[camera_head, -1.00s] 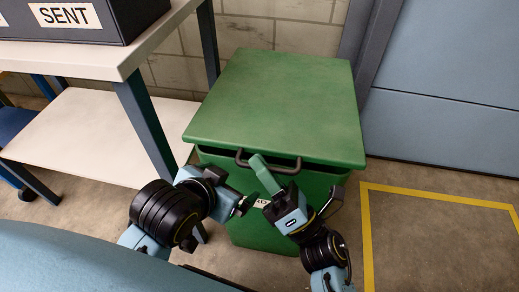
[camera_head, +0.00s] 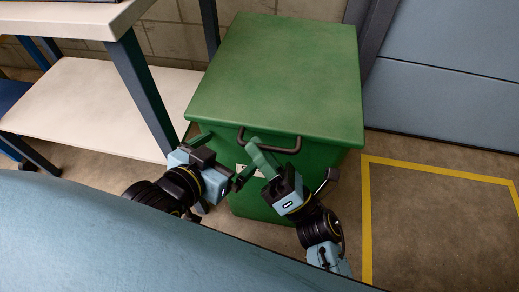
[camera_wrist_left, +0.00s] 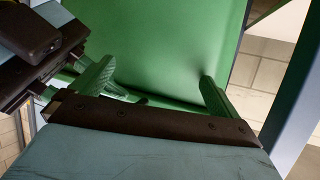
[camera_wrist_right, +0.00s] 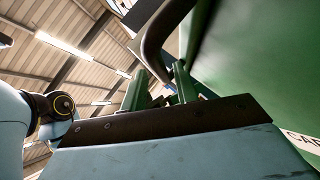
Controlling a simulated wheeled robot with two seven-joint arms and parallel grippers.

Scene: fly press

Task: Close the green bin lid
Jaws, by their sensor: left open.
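The green bin (camera_head: 300,185) stands in front of me in the head view. Its flat green lid (camera_head: 285,75) lies level on top, with no dark gap visible along the front edge. A dark bar handle (camera_head: 285,151) is at the lid's front. My left gripper (camera_head: 222,158) is open with its green fingers spread near the bin's front left; the left wrist view shows them against green surface. My right gripper (camera_head: 258,152) is at the handle; in the right wrist view the handle (camera_wrist_right: 150,45) reaches the fingertips, and whether they grip it is unclear.
A white-topped table with a lower shelf (camera_head: 90,105) stands close on the left, its dark leg (camera_head: 140,90) beside the bin. A blue-grey panel (camera_head: 445,70) is at the right rear. Yellow floor lines (camera_head: 430,170) mark clear floor to the right.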

